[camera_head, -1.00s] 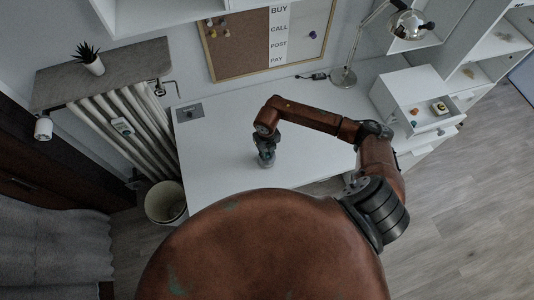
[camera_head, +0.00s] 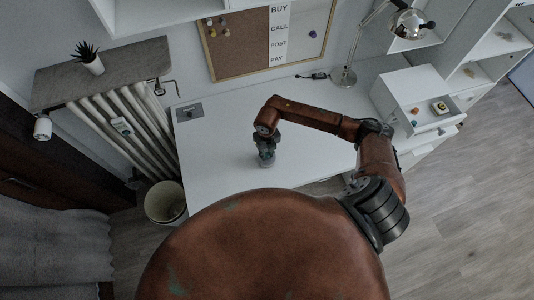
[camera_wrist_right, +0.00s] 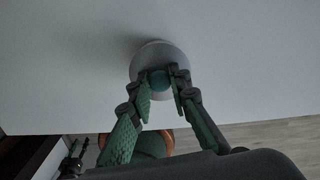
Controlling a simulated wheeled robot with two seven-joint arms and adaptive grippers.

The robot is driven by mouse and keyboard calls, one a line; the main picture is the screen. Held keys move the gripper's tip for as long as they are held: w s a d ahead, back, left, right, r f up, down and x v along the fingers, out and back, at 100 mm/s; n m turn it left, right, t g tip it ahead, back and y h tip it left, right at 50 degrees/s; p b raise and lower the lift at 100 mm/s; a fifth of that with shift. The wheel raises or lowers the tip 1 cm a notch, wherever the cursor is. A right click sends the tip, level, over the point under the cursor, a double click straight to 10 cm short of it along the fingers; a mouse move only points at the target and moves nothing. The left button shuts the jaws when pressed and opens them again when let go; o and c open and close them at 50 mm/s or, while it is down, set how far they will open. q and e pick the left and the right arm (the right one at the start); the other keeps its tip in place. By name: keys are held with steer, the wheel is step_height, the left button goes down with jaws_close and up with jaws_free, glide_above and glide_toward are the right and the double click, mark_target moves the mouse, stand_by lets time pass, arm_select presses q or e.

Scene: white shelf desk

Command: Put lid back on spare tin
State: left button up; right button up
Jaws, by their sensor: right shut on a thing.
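My right gripper (camera_head: 266,149) points down over the front part of the white desk (camera_head: 215,150). In the right wrist view its fingers (camera_wrist_right: 161,84) are shut on a teal knob of the lid (camera_wrist_right: 158,79). Below the knob is a pale grey round shape (camera_wrist_right: 151,55), close to the desk top. In the head view a small grey round thing (camera_head: 267,162) shows under the fingers. I cannot tell lid from tin there, nor whether the lid sits on the tin.
A grey plate (camera_head: 189,112) lies at the desk's back left corner. A lamp (camera_head: 343,77) stands at the back. An open drawer (camera_head: 430,115) with small items is at the right. A bin (camera_head: 165,203) stands on the floor at the left. The desk around the gripper is clear.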

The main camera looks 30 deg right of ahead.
steer(key=o, duration=0.9)
steer(key=shift+o, duration=0.3)
steer(key=o, duration=0.5)
steer(key=shift+r+p, duration=2.4)
steer(key=shift+r, duration=1.1)
